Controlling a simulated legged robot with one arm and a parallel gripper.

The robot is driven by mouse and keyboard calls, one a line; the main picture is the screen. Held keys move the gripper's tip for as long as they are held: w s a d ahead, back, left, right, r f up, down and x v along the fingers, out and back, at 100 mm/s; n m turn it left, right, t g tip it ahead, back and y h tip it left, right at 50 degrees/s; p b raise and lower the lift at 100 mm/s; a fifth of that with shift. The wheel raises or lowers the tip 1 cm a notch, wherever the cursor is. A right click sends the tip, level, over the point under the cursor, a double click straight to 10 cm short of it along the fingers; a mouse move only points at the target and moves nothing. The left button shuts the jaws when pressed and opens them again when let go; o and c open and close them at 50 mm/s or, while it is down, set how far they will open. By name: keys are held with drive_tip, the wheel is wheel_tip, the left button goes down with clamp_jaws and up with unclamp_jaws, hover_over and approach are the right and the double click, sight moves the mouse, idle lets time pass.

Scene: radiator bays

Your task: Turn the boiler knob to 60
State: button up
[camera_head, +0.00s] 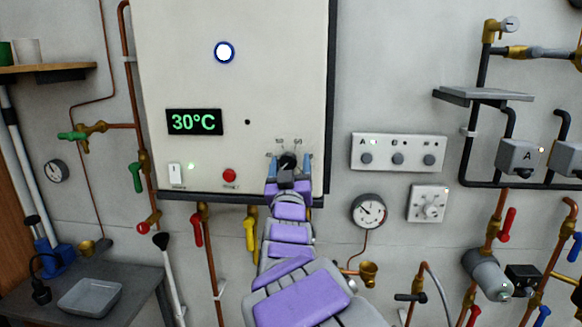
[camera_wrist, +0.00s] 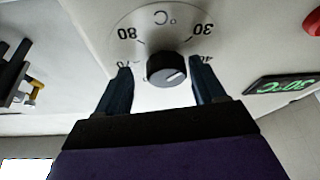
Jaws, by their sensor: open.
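The boiler (camera_head: 275,70) is a white wall box. Its green display (camera_head: 194,122) reads 30°C. The boiler knob (camera_head: 287,160) is a dark round dial low on the boiler's front, partly hidden by my gripper in the head view. In the wrist view the knob (camera_wrist: 167,68) shows a pale pointer line, and the scale around it appears upside down, with 80, 70, 30 and 40 legible. My gripper (camera_wrist: 165,80) is open, with one dark finger on each side of the knob and visible gaps between. My gripper also shows in the head view (camera_head: 288,165).
A red button (camera_head: 229,175) and a white switch (camera_head: 175,173) sit left of the knob on the boiler. A panel with several knobs (camera_head: 398,152) and a gauge (camera_head: 369,211) are on the wall at right. Pipes with coloured valve handles run below the boiler.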

drive_tip(key=shift+a, duration=0.55)
drive_tip(key=shift+a+f, duration=0.1)
drive_tip(key=shift+a, duration=0.2)
drive_tip(key=shift+c, duration=1.1)
drive_tip(key=shift+d, duration=0.6)
drive_tip(key=c, duration=0.5)
drive_tip(key=shift+a, duration=0.2)
drive_tip(key=c, duration=0.3)
